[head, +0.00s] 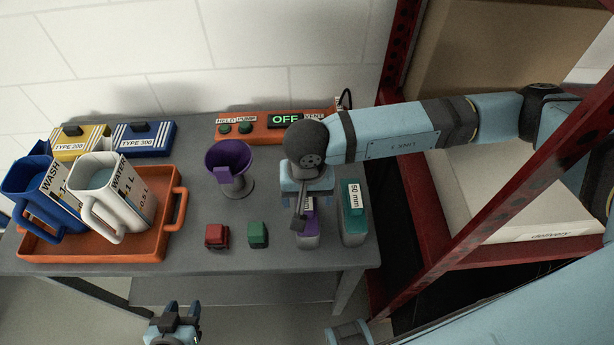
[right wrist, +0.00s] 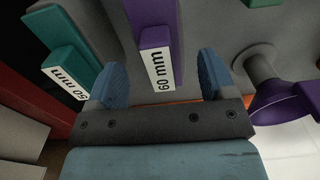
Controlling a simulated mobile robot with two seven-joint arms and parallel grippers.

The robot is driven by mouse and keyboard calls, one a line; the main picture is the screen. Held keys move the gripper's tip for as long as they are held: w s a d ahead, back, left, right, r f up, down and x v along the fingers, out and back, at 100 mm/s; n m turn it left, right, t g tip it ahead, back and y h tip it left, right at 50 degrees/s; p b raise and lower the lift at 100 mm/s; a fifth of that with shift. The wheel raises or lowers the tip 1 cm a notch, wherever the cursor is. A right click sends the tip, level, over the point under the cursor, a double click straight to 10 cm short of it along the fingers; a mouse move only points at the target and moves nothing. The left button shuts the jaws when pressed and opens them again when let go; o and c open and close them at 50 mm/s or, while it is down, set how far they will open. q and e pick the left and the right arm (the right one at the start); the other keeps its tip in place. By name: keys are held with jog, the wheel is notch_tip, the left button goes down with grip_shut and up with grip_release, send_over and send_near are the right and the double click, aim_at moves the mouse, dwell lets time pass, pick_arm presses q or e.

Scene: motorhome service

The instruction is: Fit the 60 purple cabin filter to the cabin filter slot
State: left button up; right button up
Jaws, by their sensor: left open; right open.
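The purple cabin filter (head: 310,220), with a white label, stands near the front right of the grey table. It is partly hidden behind my right gripper (head: 304,212). In the right wrist view the purple filter (right wrist: 158,28) shows its "60 mm" label between the two blue fingers of my right gripper (right wrist: 158,80), which is open with gaps on both sides. My left gripper (head: 175,318) is open and empty, low in front of the table. I cannot make out a cabin filter slot in either view.
A teal 50 mm filter (head: 354,222) stands close to the right. A purple funnel cup (head: 230,165), a red block (head: 216,236) and a green block (head: 258,234) are to the left. An orange tray (head: 172,222) holds jugs. A red rack post (head: 490,190) rises at right.

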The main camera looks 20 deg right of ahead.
jog(key=shift+f, duration=1.15)
grip_shut()
jog(key=shift+r, duration=0.65)
